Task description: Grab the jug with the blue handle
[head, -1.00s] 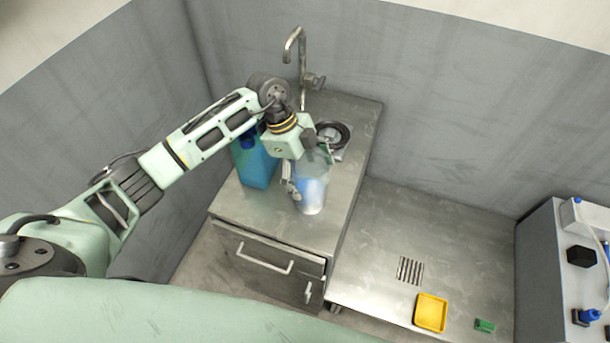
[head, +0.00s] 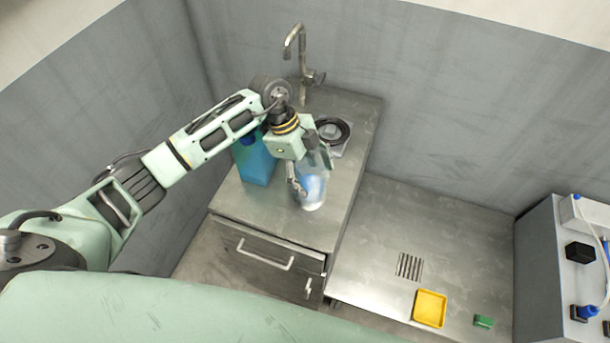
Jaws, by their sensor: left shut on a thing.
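A clear jug (head: 312,196) with a blue part showing through its side stands on the metal counter, near its right edge. My left gripper (head: 312,178) is shut on the jug, with one finger on its left side and the other at its upper right. The gripper body hides much of the jug's top. I cannot make out the handle clearly. My right gripper is not in the head view.
A blue container (head: 256,164) stands just left of the jug. The counter (head: 245,202) has a drawer in front. A yellow tray (head: 430,309) and green block (head: 484,321) lie lower right.

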